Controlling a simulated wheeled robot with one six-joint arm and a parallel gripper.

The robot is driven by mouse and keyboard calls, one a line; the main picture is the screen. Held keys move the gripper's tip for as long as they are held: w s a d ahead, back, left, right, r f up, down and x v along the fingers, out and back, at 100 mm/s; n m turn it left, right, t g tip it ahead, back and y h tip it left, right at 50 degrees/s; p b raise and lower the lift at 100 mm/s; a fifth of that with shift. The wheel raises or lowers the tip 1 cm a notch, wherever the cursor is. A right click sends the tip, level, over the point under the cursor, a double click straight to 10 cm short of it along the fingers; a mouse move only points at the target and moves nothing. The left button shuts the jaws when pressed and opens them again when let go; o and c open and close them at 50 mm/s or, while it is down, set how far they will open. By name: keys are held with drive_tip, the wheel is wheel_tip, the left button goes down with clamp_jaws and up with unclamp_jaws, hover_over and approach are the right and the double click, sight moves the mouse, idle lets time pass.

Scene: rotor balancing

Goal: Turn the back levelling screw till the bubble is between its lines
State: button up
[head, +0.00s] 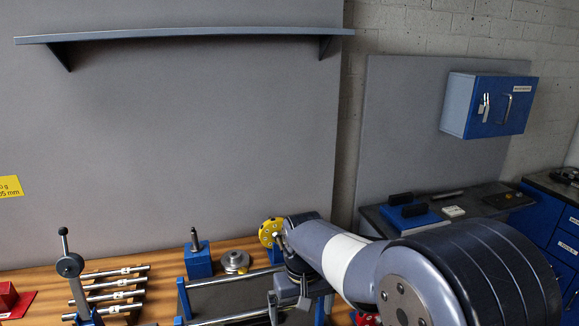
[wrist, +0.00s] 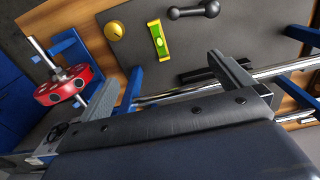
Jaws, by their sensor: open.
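In the wrist view a round brass-yellow knob (wrist: 116,30), which looks like a levelling screw, sits on a dark grey plate (wrist: 212,45). I cannot tell from this view whether it is the back one. Right of it is a small yellow-framed level with a green vial (wrist: 158,40). The bubble and its lines are too small to read. My gripper (wrist: 166,86) is open and empty, its two grey fingers apart below the knob and level in the picture, touching neither. In the head view my arm hides the level and knob.
A red disc with dark holes (wrist: 63,86) on a shaft stands left in the wrist view, near one finger. Steel rods and blue brackets (wrist: 130,90) run beside the plate. A black dumbbell-shaped handle (wrist: 194,11) lies beyond the level. A yellow disc (head: 269,232) stands behind my arm.

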wheel_tip(320, 180, down, 5)
drive_tip(key=b, duration=0.3)
drive_tip(key=shift+r, duration=0.15)
wheel_tip(320, 180, up, 3)
drive_tip(key=shift+f+p, duration=0.15)
drive_tip(key=shift+p, duration=0.95)
